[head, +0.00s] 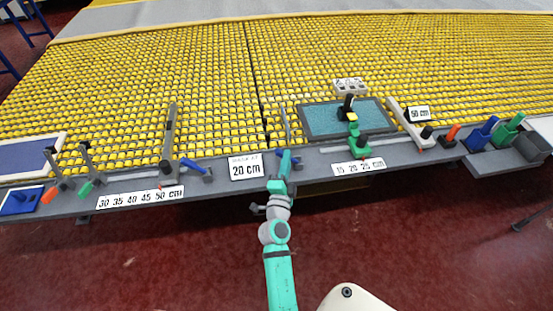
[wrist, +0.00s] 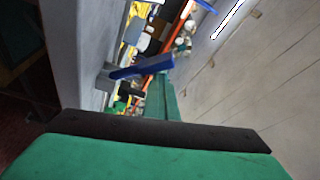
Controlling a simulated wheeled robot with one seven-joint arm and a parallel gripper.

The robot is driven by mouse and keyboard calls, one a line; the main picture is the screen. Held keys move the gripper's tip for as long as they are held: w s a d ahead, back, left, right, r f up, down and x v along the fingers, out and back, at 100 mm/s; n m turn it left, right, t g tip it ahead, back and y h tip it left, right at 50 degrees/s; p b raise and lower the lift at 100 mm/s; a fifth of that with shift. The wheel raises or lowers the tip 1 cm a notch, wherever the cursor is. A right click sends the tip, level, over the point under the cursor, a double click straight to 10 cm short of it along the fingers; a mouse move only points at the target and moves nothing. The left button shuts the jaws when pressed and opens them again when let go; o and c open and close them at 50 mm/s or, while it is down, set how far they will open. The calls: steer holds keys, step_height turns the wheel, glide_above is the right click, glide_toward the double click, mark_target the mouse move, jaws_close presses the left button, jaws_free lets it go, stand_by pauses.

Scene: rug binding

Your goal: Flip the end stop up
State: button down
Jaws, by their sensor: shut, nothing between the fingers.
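My gripper (head: 284,164) is shut and empty at the front edge of the grey rail, just right of the "20 cm" sign. In the wrist view its green fingers (wrist: 165,98) point at a blue bar (wrist: 142,68), close to their tips; I cannot tell whether they touch. A thin grey upright piece (head: 285,124) stands just behind my gripper in the head view. I cannot tell for sure which part is the end stop. A similar tall grey bar (head: 169,130) with a blue handle (head: 197,170) stands further left on the rail.
The "20 cm" sign (head: 246,167) is left of my gripper. A green clamp (head: 360,146) and a teal mat (head: 318,119) are to the right. A beige bar (head: 410,124) and blue and green holders (head: 481,134) stand further right. Yellow rollers (head: 210,70) fill the back.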

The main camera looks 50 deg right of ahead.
steer(key=shift+w+a+f, duration=0.25)
steer(key=shift+w+a, duration=0.15)
steer(key=shift+w, duration=0.05)
steer(key=shift+a+f, duration=0.1)
steer(key=shift+f, duration=0.1)
steer(key=shift+s+a+f, duration=0.1)
steer(key=shift+a+f, duration=0.05)
steer(key=shift+a, duration=0.1)
steer(key=s+d+v, duration=0.1)
steer(key=s+v, duration=0.1)
steer(key=v, duration=0.7)
steer(key=shift+d+f, duration=0.1)
steer(key=shift+w, duration=0.1)
